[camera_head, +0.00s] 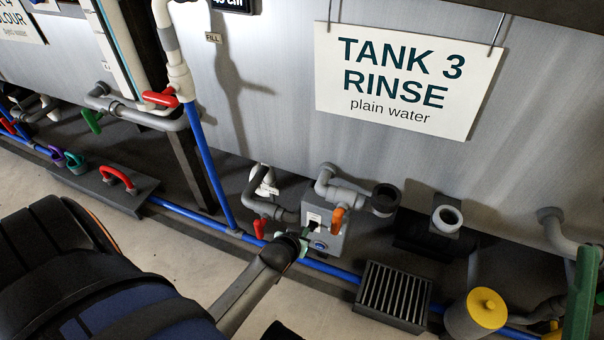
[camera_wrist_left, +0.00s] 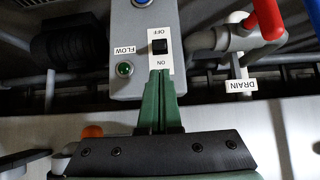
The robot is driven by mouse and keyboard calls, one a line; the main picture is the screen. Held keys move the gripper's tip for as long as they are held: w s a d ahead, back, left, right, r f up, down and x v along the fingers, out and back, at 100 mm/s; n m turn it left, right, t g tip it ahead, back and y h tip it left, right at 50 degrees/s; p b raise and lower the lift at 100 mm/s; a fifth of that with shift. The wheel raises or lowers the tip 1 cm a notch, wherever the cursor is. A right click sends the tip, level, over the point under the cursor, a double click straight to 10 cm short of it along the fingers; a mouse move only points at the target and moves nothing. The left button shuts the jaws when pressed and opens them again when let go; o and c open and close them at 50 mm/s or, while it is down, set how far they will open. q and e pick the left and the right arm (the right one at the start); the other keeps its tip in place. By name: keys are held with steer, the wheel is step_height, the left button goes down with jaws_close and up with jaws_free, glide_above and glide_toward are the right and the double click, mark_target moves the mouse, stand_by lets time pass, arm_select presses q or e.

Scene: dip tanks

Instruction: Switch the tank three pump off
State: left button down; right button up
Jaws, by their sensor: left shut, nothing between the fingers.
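The tank three pump box (camera_head: 335,217) is a small grey box low in front of the tank marked "TANK 3 RINSE" (camera_head: 405,80). Its black switch (camera_wrist_left: 160,47) sits on a white plate, with OFF and ON labels upside down in the left wrist view; ON is nearer my fingers. A green FLOW lamp (camera_wrist_left: 125,69) is beside it. My left gripper (camera_head: 303,243) is at the box's front. In the left wrist view its green fingers (camera_wrist_left: 160,76) are shut and empty, their tips close to the ON label. Whether they touch the plate is unclear.
An orange-handled valve (camera_head: 338,218) is at the box, and a red drain handle (camera_head: 260,228) is to its left. A blue pipe (camera_head: 335,271) runs along the floor below. A slatted grate (camera_head: 395,292) and a yellow-topped cylinder (camera_head: 485,304) stand to the right.

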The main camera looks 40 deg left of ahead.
mark_target(311, 228)
arm_select(q)
steer(key=shift+b+x, duration=1.55)
steer(key=shift+x, duration=1.8)
arm_select(e)
steer(key=shift+w+a+f, duration=0.1)
steer(key=shift+a+f, duration=0.05)
steer(key=shift+f, duration=0.95)
steer(key=shift+a+f, duration=0.1)
steer(key=shift+f, duration=1)
arm_select(q)
steer(key=shift+s, duration=0.1)
